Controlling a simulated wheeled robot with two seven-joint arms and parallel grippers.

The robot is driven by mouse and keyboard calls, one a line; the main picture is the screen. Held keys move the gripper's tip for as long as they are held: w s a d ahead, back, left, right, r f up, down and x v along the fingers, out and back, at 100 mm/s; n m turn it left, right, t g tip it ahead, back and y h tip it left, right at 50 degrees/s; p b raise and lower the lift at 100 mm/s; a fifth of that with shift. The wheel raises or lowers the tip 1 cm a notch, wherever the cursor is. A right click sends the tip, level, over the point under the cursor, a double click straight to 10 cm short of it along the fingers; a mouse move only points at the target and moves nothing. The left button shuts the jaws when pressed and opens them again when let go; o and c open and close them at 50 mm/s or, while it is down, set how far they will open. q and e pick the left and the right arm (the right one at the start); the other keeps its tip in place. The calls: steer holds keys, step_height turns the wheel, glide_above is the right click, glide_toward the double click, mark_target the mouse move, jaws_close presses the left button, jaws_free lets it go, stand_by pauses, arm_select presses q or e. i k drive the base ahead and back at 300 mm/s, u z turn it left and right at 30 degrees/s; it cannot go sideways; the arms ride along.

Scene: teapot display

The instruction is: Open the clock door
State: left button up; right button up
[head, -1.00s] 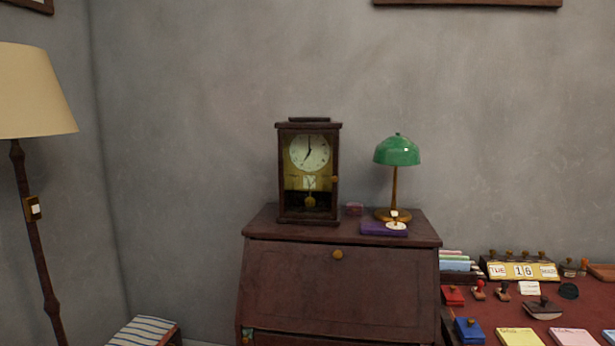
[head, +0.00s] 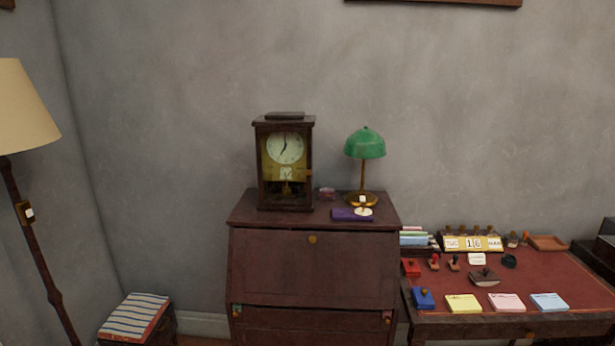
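A dark wooden clock (head: 285,162) stands upright on top of a dark red-brown bureau (head: 245,211), near its left side. Its white dial (head: 285,148) sits above a yellowish panel and a pendulum area. The clock door (head: 310,185) appears shut, with a small knob (head: 309,173) on its right edge. Neither of my grippers shows in the head view.
A green-shaded lamp (head: 365,144) and a purple item (head: 350,215) stand right of the clock on the bureau. A red-topped desk (head: 535,285) with stamps and note pads is at right. A floor lamp (head: 24,105) and striped stool (head: 134,316) are at left.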

mark_target(258, 131)
steer(key=z, duration=1)
steer(key=k, duration=0.1)
steer(key=u, duration=2.1)
steer(key=i, duration=1.25)
steer(key=z, duration=0.6)
